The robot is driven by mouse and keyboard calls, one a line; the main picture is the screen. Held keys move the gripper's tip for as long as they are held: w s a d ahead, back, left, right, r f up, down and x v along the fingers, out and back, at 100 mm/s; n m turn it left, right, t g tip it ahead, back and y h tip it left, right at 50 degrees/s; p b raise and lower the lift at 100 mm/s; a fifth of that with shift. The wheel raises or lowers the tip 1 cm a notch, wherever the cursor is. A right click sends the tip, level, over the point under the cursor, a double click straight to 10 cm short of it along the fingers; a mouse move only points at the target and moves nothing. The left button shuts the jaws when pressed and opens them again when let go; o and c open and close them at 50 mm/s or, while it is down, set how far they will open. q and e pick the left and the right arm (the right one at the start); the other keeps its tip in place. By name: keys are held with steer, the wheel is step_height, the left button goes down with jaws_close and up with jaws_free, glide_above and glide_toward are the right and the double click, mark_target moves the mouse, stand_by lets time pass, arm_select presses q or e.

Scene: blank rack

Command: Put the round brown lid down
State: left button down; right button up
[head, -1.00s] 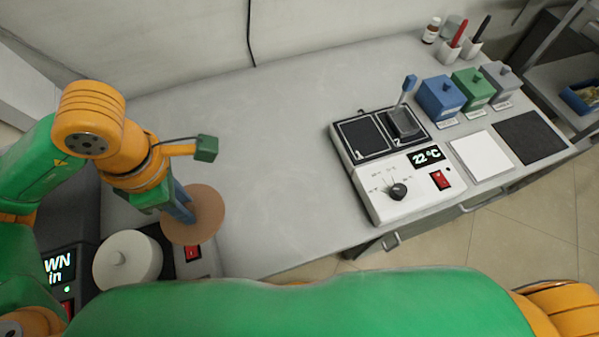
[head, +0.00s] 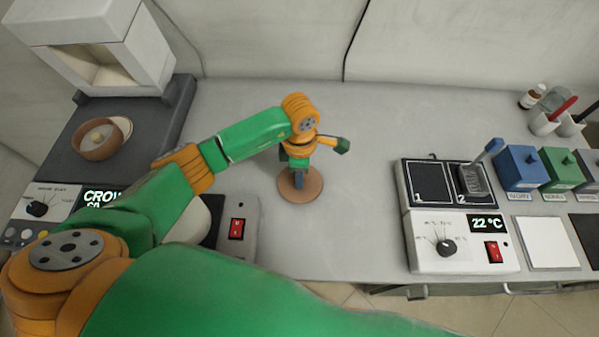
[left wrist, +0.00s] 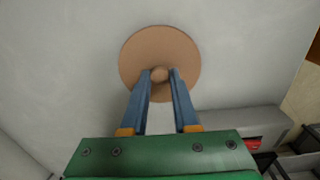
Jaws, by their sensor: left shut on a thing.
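The round brown lid (head: 312,185) is a flat disc at the middle of the grey worktop in the head view. In the left wrist view the lid (left wrist: 135,55) shows its small round knob (left wrist: 159,74) between the blue fingers. My left gripper (head: 298,184) is shut on this knob from above; it also shows in the left wrist view (left wrist: 160,78). The lid lies level, at or just above the worktop; I cannot tell whether it touches. My right gripper is not in view.
Bare worktop (head: 360,130) surrounds the lid. A white heating unit (head: 430,255) stands to the right, with blue and green boxes (head: 522,168) beyond it. A brown bowl (head: 97,150) sits on a dark plate at left. A red-switched unit (head: 237,229) is left of the lid.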

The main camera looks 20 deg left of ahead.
arm_select(q)
steer(key=shift+f, duration=0.35)
steer(key=c, duration=0.7)
jaws_free()
steer(key=shift+r, duration=0.35)
step_height(320, 180, up, 12)
steer(key=shift+f+b, duration=0.15)
steer(key=shift+b, duration=0.35)
